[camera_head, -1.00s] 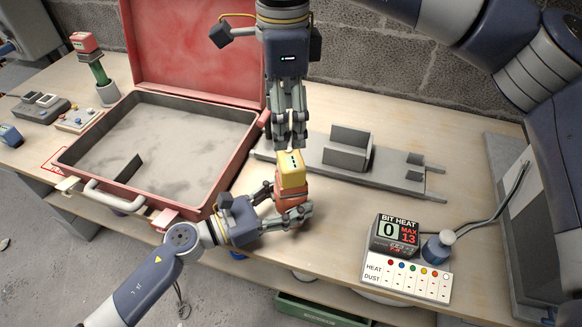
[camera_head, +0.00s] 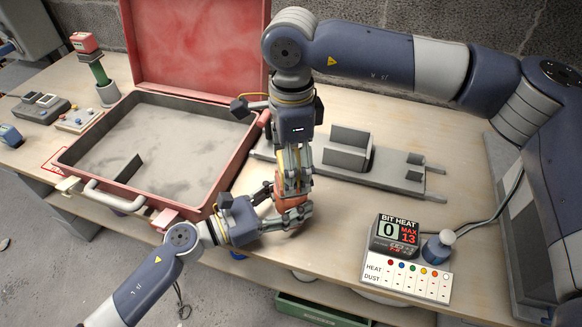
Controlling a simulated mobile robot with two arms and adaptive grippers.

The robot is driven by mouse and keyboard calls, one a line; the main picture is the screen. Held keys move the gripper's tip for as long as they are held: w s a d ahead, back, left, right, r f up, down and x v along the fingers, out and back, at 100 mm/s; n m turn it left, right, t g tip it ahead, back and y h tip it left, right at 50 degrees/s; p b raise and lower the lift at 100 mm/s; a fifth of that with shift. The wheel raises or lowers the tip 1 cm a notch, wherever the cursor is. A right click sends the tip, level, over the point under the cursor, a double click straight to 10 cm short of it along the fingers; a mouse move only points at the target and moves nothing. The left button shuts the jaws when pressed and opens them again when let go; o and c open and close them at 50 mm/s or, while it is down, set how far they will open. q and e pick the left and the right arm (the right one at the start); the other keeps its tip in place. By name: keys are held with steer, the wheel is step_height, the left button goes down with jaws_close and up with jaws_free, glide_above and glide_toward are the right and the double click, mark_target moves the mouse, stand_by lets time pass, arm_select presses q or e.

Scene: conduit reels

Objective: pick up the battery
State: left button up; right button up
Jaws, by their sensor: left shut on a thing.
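An orange and yellow block (camera_head: 290,203), which looks like the battery, stands upright in front of the red case's right side. Its lower part is orange and its upper part yellow. My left gripper (camera_head: 288,208) comes from the lower left and is shut on the orange lower part. My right gripper (camera_head: 294,188) points straight down, with its fingers over and alongside the yellow upper part. The fingers hide most of that part, so I cannot tell whether they press on it.
The open red case (camera_head: 236,170) lies left of the grippers, with its lid up. A grey rail fixture (camera_head: 390,178) lies behind to the right. A bit heat display (camera_head: 397,233) with a panel and a blue bottle (camera_head: 438,247) stand at the front right. Bare table lies between.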

steer(key=shift+f, duration=0.65)
steer(key=c, duration=1.1)
steer(key=shift+r, duration=0.1)
step_height(320, 180, up, 11)
steer(key=shift+a+f, duration=0.1)
steer(key=shift+f, duration=0.1)
